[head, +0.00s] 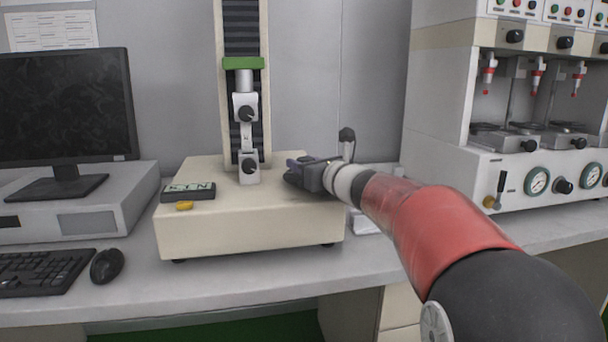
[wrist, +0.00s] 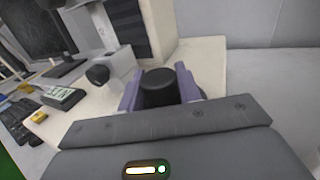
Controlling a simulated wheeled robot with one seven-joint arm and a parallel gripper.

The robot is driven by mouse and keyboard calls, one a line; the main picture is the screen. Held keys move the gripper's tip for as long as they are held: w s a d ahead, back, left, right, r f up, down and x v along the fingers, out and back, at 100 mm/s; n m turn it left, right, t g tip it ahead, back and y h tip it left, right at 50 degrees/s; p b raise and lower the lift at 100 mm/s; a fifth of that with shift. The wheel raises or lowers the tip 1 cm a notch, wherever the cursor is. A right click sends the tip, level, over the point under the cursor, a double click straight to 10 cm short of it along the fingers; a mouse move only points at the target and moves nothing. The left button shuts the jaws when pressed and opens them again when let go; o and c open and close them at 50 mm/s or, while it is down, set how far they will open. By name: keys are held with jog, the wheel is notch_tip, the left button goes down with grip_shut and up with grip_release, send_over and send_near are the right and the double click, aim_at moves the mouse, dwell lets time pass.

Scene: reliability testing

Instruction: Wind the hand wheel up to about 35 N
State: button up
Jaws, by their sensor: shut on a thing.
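The tester's cream base (head: 250,230) stands on the bench, with a tall column (head: 242,110) behind. A green crosshead (head: 243,63) is high on the column, above two grips (head: 246,108) in line that hold a small specimen (head: 247,136). In the wrist view, the black hand wheel's knob (wrist: 158,86) sits between my gripper's purple fingers, which are shut on its sides. In the head view my gripper (head: 300,164) is at the base's right side and hides the wheel. The readout (head: 188,191) is on the base at left; its digits are too small to read.
A yellow piece (head: 184,206) lies in front of the readout. A monitor (head: 65,115), keyboard (head: 45,272) and mouse (head: 107,266) are at left. A larger machine with gauges (head: 538,180) stands at right. The base's front top is clear.

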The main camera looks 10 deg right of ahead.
jog(key=m+h+b, duration=0.1)
jog(key=h+b, duration=0.1)
jog(key=m+t+h+b, duration=0.1)
jog(key=b, duration=0.1)
jog(key=shift+f+m+h+b, duration=0.3)
jog(key=shift+f+h, duration=0.05)
jog(key=shift+h, duration=0.05)
jog(key=shift+r+m+h+b, duration=0.25)
jog(key=shift+m+h+b, duration=0.35)
jog(key=shift+h+b, duration=0.4)
jog(key=shift+r, duration=0.1)
jog(key=o, duration=1)
jog(key=shift+s, duration=0.1)
jog(key=s, duration=0.7)
jog(key=shift+s+d, duration=0.25)
jog(key=shift+s, duration=0.05)
